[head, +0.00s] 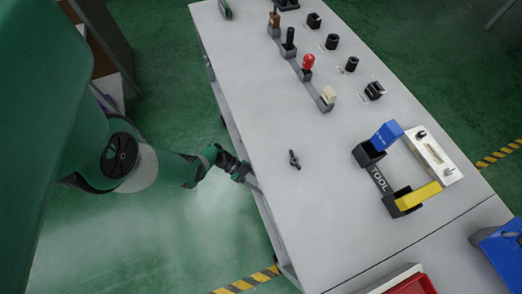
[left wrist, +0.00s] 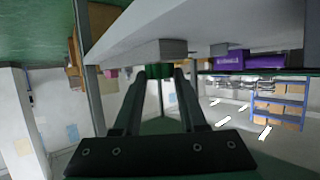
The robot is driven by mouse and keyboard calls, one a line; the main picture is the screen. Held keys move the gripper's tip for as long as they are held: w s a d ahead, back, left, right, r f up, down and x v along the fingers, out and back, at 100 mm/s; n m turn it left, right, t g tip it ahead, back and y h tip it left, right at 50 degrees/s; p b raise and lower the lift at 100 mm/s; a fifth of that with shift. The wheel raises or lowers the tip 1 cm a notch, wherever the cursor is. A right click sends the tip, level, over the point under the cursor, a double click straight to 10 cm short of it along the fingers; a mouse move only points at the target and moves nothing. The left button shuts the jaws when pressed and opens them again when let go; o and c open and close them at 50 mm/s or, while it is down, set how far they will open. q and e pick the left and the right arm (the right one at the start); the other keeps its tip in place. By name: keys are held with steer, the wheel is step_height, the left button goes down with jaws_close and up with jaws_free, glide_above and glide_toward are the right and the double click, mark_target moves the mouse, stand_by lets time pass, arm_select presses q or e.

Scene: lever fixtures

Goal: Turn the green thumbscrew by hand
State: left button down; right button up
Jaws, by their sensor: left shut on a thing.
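The green thumbscrew (left wrist: 154,73) shows in the left wrist view as a small green piece between my fingertips, just below the table's edge. The fingers hide most of it. My left gripper (left wrist: 160,78) is shut on it. In the head view my left gripper (head: 250,182) is at the left edge of the table, and the thumbscrew is hidden there. My right gripper is in neither view.
The grey table (head: 250,80) carries a row of levers, including a red-knobbed one (head: 308,62), and several black fixtures. A small dark piece (head: 294,159) stands on the tabletop near my left gripper. Blue (head: 386,135) and yellow (head: 418,196) handles stand at right.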

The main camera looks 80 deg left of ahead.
arm_select(q)
steer(key=m+g+h+b, duration=0.2)
steer(key=m, duration=0.1)
steer(key=shift+w+a+f+g, duration=0.15)
steer(key=shift+a+g, duration=0.05)
steer(key=shift+g, duration=0.1)
steer(key=shift+m+g+h+b, duration=0.35)
steer(key=shift+m+g+h, duration=0.25)
steer(key=shift+m+h, duration=0.1)
steer(key=shift+c, duration=2.3)
jaws_free()
steer(key=shift+w+d, duration=0.1)
steer(key=shift+r, duration=0.25)
